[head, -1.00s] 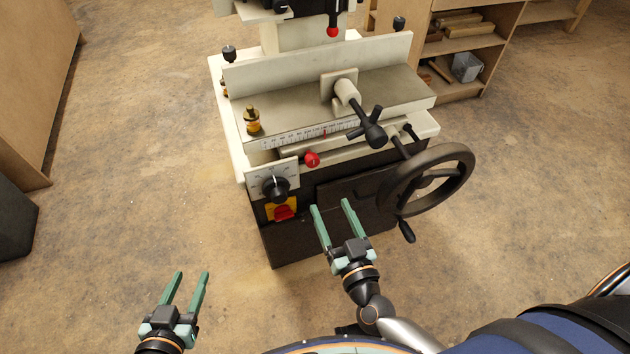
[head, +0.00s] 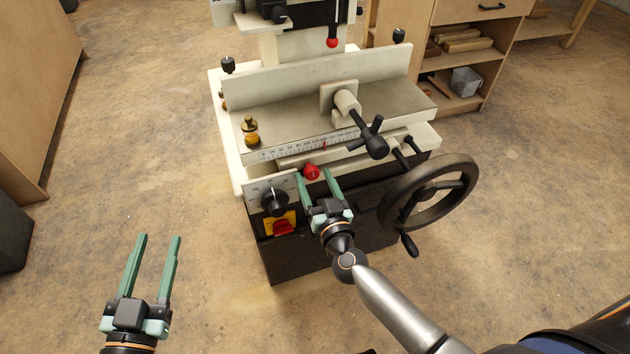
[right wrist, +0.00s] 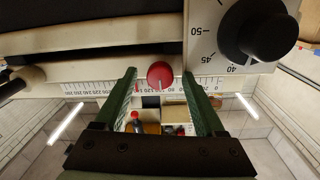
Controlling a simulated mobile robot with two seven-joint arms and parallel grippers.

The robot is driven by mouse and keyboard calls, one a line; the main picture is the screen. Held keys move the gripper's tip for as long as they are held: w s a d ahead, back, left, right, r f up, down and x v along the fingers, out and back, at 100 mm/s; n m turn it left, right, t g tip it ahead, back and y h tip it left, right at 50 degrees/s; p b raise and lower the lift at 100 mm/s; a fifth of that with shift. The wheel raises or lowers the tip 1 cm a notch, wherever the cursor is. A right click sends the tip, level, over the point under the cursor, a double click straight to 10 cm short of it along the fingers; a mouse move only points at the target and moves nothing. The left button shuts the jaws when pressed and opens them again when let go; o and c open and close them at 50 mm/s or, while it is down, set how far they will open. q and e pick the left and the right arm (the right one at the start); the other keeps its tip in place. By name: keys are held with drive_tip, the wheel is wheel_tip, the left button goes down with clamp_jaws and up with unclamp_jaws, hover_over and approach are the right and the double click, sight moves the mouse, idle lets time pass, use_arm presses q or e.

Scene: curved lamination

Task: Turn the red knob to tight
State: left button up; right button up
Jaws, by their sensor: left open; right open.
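The red knob (head: 312,172) sits on the machine's front, just below the white ruler scale. In the right wrist view the red knob (right wrist: 160,74) shows between the fingertips, a little beyond them as far as I can tell. My right gripper (head: 312,175) is open, its two green fingers pointing at the knob, one to either side of it in the head view. I cannot tell whether a finger touches it. My left gripper (head: 158,238) is open and empty over the floor at the lower left.
A black dial (head: 275,201) and a red switch on a yellow plate (head: 283,224) are left of my right gripper. A large black handwheel (head: 430,192) stands to its right. A black star handle (head: 372,138) is above.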

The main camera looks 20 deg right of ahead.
clamp_jaws()
idle(0.7)
